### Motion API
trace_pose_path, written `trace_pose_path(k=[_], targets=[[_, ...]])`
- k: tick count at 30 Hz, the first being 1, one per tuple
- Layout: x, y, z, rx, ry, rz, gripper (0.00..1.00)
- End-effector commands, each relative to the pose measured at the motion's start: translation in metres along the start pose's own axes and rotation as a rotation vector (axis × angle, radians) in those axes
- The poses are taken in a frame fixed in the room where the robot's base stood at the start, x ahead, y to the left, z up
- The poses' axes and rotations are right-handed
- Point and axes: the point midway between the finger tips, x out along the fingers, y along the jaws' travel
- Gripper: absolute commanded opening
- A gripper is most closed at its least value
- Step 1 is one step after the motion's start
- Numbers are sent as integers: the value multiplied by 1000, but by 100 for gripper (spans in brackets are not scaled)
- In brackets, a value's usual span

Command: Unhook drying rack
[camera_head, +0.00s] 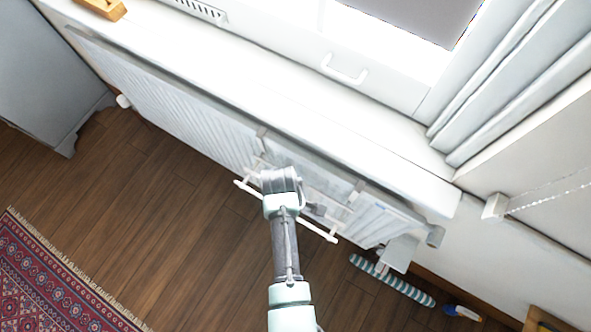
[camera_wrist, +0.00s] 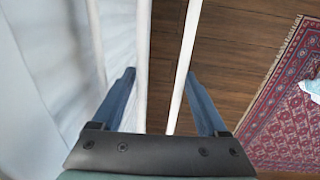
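The white drying rack (camera_head: 321,231) hangs on the front of the white radiator (camera_head: 175,108), below the window sill. Its hook pieces show at the radiator's top edge, and its outer bar sticks out over the floor. My arm covers the rack's middle in the head view. In the wrist view my gripper (camera_wrist: 160,74) is open, with its two blue fingers apart. Long white rack bars (camera_wrist: 184,60) run between the fingers, and another bar passes near the left finger. The fingers do not look closed on any bar. Depth between bars and fingers is hard to tell.
The white window sill (camera_head: 250,75) overhangs the radiator. A striped draught roll (camera_head: 395,282) and a blue-and-white brush (camera_head: 462,312) lie on the floor at right. A grey cabinet (camera_head: 45,70) stands at left. Wooden floor is clear between radiator and red rug (camera_head: 50,280).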

Motion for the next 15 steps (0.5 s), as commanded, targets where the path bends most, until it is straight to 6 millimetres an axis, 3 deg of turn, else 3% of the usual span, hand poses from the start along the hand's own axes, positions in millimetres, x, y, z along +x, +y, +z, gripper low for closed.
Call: trace_pose_path(k=[1, 10, 15], targets=[[0, 0, 0, 0, 0, 0, 65], [0, 0, 0, 0, 0, 0, 11], [-2, 0, 0, 0, 1, 1, 11]])
